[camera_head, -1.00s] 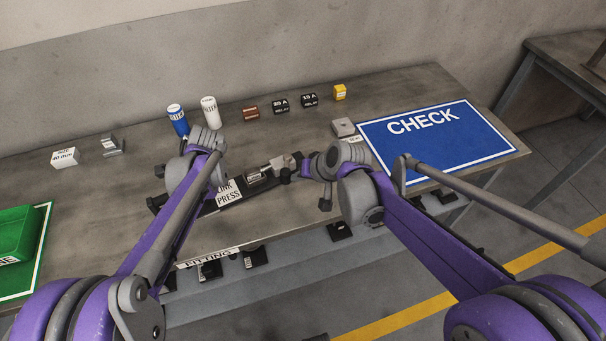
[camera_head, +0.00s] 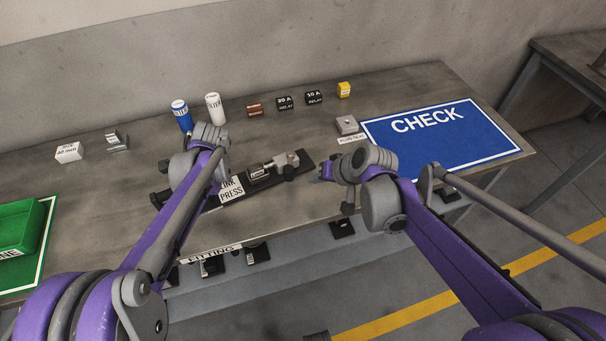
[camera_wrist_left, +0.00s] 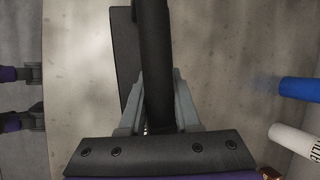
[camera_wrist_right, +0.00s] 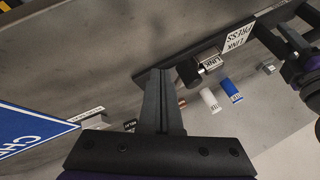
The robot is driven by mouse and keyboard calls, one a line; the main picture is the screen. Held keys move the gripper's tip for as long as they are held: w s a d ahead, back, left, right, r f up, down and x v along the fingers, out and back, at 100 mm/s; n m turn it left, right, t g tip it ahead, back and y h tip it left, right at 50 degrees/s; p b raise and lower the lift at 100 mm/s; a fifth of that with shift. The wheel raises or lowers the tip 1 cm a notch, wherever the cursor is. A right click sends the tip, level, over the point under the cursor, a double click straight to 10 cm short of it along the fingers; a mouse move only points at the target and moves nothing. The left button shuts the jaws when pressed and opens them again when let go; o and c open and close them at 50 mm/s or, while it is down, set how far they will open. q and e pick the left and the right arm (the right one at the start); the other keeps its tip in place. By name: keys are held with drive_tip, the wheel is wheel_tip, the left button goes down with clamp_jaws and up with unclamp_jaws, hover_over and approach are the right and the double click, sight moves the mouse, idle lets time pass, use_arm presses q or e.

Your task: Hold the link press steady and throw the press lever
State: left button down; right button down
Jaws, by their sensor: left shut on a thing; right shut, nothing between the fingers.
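My left gripper (camera_wrist_left: 160,95) is shut on a thick black bar at the press's left side; my arm hides this grip in the head view. My right gripper (camera_head: 318,173) is shut and empty, just right of the press and apart from it. I cannot clearly make out the lever.
The blue CHECK mat (camera_head: 440,145) lies to the right. Blue (camera_head: 181,115) and white (camera_head: 214,107) filter cans, relays (camera_head: 285,103) and a yellow block (camera_head: 344,90) stand behind. A green bin (camera_head: 22,232) is at left.

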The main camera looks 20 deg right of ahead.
drive_tip(key=a+v, duration=0.1)
drive_tip(key=v, duration=0.8)
drive_tip(key=shift+s+r, duration=0.25)
drive_tip(key=shift+s, duration=0.1)
idle(0.3)
use_arm(q)
drive_tip(key=c, duration=0.5)
unclamp_jaws()
drive_tip(key=shift+c, duration=0.2)
